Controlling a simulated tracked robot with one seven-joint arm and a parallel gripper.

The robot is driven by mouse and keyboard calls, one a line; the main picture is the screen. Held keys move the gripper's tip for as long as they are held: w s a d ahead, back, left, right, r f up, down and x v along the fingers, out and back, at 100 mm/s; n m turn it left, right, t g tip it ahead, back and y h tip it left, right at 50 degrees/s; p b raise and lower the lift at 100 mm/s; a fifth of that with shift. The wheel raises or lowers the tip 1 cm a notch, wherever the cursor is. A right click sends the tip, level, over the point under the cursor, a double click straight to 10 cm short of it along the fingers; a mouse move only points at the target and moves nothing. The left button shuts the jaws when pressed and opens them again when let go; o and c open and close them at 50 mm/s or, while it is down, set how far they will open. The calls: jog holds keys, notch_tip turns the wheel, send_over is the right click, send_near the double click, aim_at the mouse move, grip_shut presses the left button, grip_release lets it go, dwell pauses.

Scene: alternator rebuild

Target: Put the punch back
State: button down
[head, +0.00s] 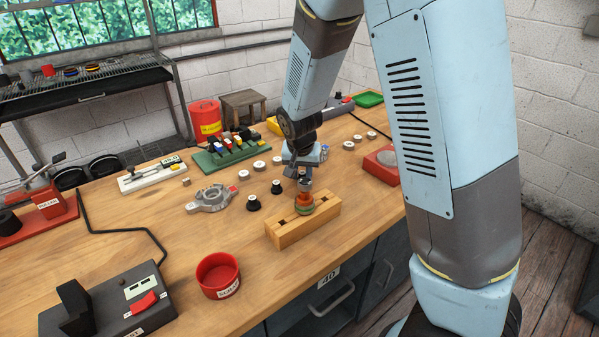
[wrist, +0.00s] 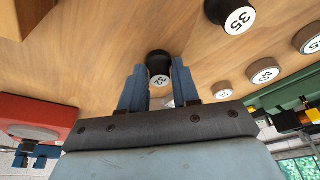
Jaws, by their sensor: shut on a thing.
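My gripper (head: 300,175) reaches down to the bench just behind the wooden block (head: 288,237). In the wrist view its blue fingers (wrist: 158,80) are shut on the black punch (wrist: 157,57), whose white top is marked 32. The punch is upright, flared end down; I cannot tell whether it touches the bench. In the head view it is mostly hidden by the fingers and the part on the block. Another black punch, marked 35 (wrist: 238,18), stands on the bench to one side. It appears to be one of two black punches (head: 276,187) left of my gripper.
A red and green ringed part (head: 304,208) sits on the block. White-topped discs (head: 260,166) lie behind the punches, with a grey housing (head: 211,198) to the left. A red bowl (head: 218,275) stands front left. A red box (head: 378,168) is right of my gripper.

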jog(key=c, duration=0.8)
grip_release()
jog(key=shift+r, duration=0.1)
jog(key=d+v, duration=0.1)
jog(key=v, duration=1.1)
jog(key=s+d+r+y, duration=0.1)
jog(key=s+d+r, duration=0.7)
jog(key=d+r, duration=0.3)
jog(key=s+d+r, duration=0.1)
jog(key=s+d, duration=0.1)
jog(key=s, duration=0.2)
jog(key=s+d+r+n+t, duration=0.1)
jog(key=s+d, duration=0.1)
jog(key=s, duration=0.3)
jog(key=s+d+r+n+t, duration=0.1)
jog(key=s+d, duration=0.1)
jog(key=s, duration=0.3)
jog(key=shift+d, duration=0.3)
